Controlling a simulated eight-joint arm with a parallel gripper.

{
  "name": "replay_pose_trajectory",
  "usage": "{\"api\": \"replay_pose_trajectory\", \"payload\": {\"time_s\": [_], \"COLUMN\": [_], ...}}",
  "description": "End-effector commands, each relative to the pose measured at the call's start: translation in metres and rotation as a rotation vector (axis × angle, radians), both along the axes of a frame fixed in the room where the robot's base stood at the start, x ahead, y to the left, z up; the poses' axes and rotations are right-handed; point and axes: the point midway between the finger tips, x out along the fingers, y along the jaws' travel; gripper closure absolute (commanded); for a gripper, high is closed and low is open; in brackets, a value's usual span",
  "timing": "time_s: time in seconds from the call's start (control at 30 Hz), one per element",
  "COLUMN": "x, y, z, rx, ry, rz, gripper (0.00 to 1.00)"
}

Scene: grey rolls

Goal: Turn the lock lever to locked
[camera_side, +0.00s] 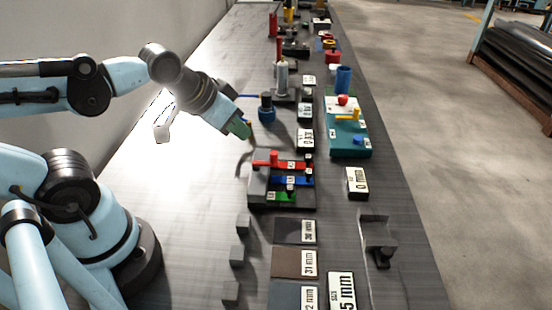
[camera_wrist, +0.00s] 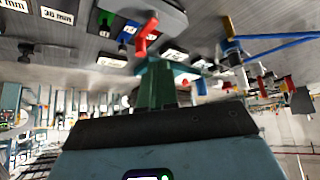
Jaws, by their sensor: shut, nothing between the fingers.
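A dark grey block (camera_side: 257,188) on the bench carries a red lever (camera_side: 274,158), a blue bar (camera_side: 299,181) and a green bar (camera_side: 279,196), with small white labels too small to read. I cannot tell for sure which part is the lock lever. The wrist view shows the red lever (camera_wrist: 146,40) tilted, just beyond my green fingertips, beside the grey block (camera_wrist: 166,10). My gripper (camera_side: 241,129) is shut and empty. It is above the bench, up and to the left of the block in the side view, and appears apart from the lever.
A teal box (camera_side: 347,151) with a yellow lever (camera_side: 350,115) and red knob stands to the right. A dark blue knob (camera_side: 266,108) is close to my gripper's right. Labelled plates (camera_side: 295,231) and grey blocks (camera_side: 237,256) lie nearer the camera.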

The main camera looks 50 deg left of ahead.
Motion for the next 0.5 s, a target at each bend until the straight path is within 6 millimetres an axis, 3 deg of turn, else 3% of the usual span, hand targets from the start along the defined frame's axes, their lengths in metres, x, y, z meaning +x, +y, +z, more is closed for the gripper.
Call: {"api": "replay_pose_trajectory", "payload": {"time_s": [0.4, 0.5], "x": [0.0, 0.0005], "y": [0.0, -0.0002], "z": [0.0, 0.0007], "rx": [0.0, -0.002], "ry": [0.0, 0.004], "rz": [0.0, 0.003], "gripper": [1.0, 0.86]}}
